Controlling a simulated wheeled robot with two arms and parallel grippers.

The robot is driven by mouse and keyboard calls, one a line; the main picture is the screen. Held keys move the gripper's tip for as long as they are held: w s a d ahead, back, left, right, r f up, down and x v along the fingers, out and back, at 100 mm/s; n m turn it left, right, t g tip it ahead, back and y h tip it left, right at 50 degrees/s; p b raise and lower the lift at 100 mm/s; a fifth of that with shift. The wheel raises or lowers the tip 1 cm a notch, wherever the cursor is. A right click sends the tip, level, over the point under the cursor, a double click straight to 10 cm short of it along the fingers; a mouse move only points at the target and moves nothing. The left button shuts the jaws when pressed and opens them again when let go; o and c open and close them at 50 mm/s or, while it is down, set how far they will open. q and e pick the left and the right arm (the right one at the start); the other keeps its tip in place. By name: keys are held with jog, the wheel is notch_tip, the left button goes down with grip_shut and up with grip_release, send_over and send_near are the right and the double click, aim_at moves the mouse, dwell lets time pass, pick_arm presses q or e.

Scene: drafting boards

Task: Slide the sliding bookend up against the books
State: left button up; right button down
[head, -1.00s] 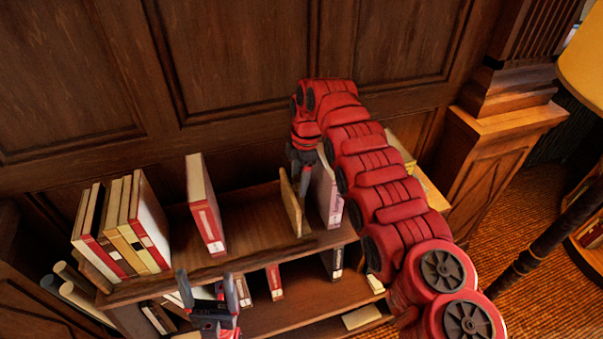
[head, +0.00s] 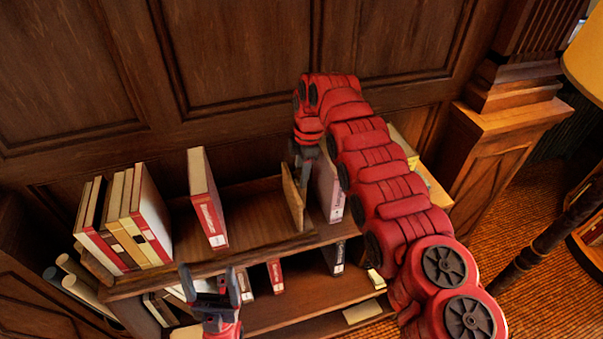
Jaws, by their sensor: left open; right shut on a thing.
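The sliding bookend (head: 292,199) is a thin, pale wooden panel standing upright across the top shelf, right of its middle. My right gripper (head: 301,172) is shut on its upper part; the fingertips are partly hidden. A row of upright books (head: 128,225) stands at the shelf's left end. A single red and white book (head: 206,198) stands apart, between that row and the bookend, with bare shelf on both sides. A pale book (head: 329,192) stands just right of the bookend, partly behind my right arm. My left gripper (head: 209,277) is open and empty in front of the shelf.
The top shelf (head: 257,213) is bare between the single book and the bookend. The lower shelf (head: 310,297) holds several books. Rolled papers (head: 80,275) stand at the left. Dark wall panelling (head: 230,50) rises behind, and a yellow lamp shade (head: 585,65) is at the right.

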jog(key=shift+a, duration=0.15)
jog(key=shift+s+a+f+b, duration=0.1)
jog(key=shift+s+a+b, duration=0.15)
jog(key=shift+a+b, duration=0.4)
jog(key=a, duration=0.2)
jog(key=s+a, duration=0.1)
jog(key=a, duration=0.1)
jog(key=shift+s+a, duration=0.1)
jog(key=shift+s, duration=0.05)
